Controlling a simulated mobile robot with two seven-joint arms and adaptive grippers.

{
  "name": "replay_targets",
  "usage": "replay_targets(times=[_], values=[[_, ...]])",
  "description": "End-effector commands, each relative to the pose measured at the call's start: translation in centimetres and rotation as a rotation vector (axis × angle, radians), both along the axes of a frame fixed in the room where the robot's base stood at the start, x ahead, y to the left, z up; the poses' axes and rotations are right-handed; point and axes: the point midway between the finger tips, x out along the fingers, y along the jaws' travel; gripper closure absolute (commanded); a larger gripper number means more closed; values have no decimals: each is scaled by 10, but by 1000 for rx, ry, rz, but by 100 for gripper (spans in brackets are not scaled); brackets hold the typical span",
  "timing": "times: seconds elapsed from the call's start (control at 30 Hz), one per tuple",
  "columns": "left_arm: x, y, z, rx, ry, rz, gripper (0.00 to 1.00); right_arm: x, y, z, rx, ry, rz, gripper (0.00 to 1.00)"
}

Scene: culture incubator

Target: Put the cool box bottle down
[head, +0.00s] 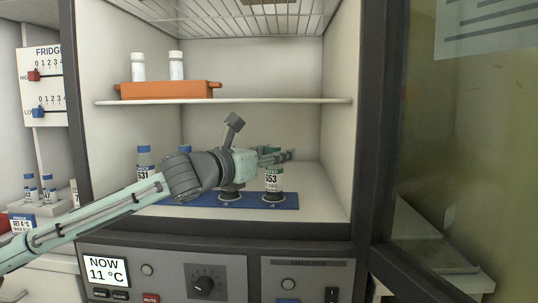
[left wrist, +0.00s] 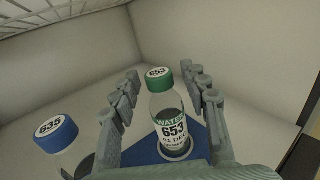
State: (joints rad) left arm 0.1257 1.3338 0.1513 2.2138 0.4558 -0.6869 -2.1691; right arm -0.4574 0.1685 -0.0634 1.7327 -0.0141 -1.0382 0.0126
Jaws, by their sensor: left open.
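A clear bottle with a green cap and the label "WATER 653" (head: 273,182) stands upright at the right end of a blue mat (head: 180,201) inside the open cabinet. It also shows in the left wrist view (left wrist: 172,118), with its base at a pale ring on the mat. My left gripper (head: 276,156) is open, with one finger on each side of the bottle's upper part. In the left wrist view a gap shows between the bottle and both fingers. In the head view the fingers hide most of the cap. My right gripper is not in view.
A blue-capped bottle marked 635 (left wrist: 55,135) stands left of it in the left wrist view. A bottle marked 631 (head: 144,161) stands farther left. A shelf (head: 270,101) with an orange tray (head: 170,90) hangs above my arm. The open door (head: 470,160) is at right.

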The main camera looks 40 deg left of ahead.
Motion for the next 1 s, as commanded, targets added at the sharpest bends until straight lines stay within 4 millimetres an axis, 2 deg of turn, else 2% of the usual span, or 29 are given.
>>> replay_targets(times=[0.07,0.13,0.47,0.8,1.0], values=[[0,0,3,-1,-1,0,55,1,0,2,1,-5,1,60],[-3,0,-1,-1,2,0,55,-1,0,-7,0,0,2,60],[-32,1,-4,0,4,-1,55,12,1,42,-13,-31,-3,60],[-98,4,1,-4,0,1,55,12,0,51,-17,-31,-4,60],[-117,5,2,-1,0,1,55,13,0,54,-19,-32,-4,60]])
